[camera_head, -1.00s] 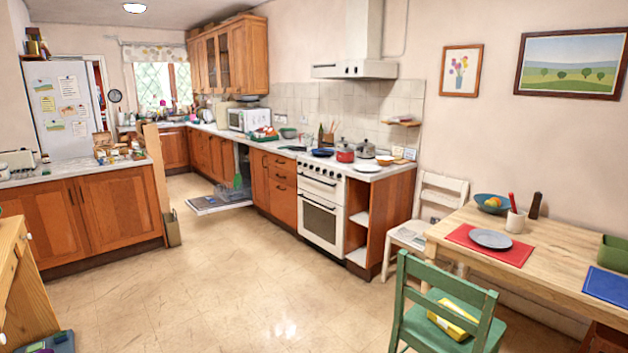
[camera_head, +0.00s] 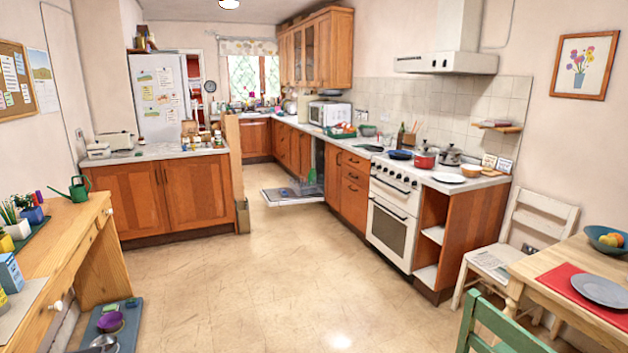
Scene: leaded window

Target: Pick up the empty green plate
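I cannot make out a green plate for certain. A small green item (camera_head: 312,176) shows at the open dishwasher (camera_head: 292,194), too small to name. A grey plate (camera_head: 602,289) lies empty on a red mat (camera_head: 570,285) on the dining table at the right. A pale plate or lid (camera_head: 449,178) lies on the counter beside the stove. My gripper is not in view.
A wooden desk (camera_head: 62,240) stands at the left, with a mat and bowls (camera_head: 108,325) on the floor beside it. A green chair (camera_head: 495,325) and white chair (camera_head: 515,245) stand at the right. The middle floor is clear.

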